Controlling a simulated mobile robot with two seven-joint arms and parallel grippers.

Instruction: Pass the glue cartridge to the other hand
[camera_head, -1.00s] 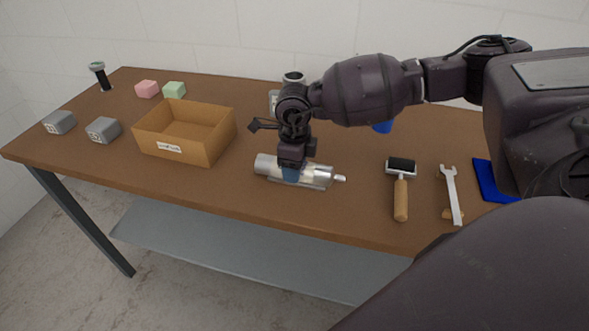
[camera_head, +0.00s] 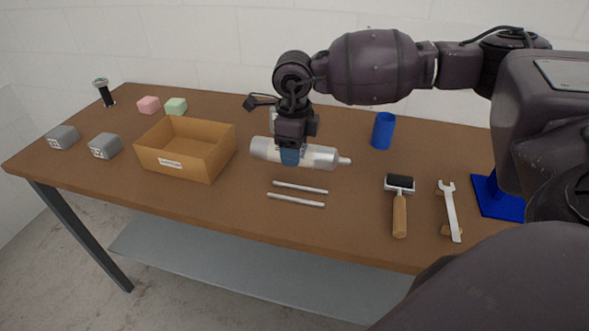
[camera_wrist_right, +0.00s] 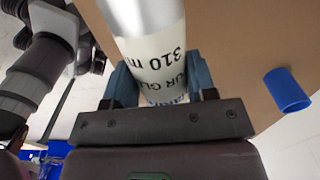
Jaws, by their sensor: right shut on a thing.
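The glue cartridge (camera_head: 318,156) is a silver tube with a pale nozzle pointing right. It is roughly level and held above the table in the head view. My right gripper (camera_head: 291,156) comes down from above and is shut on its middle. In the right wrist view the cartridge (camera_wrist_right: 150,42) shows printed text and sits between the blue-grey fingers of the right gripper (camera_wrist_right: 158,85). Two thin metal rods (camera_head: 298,194) lie on the table just in front of and below the cartridge. My left gripper does not show in the head view.
An open cardboard box (camera_head: 185,148) stands left of the cartridge, with grey blocks (camera_head: 105,146) beyond it. A blue cup (camera_head: 383,131), a roller (camera_head: 399,203), a wrench (camera_head: 449,211) and a blue stand (camera_head: 497,199) are to the right. The table front (camera_head: 230,210) is clear.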

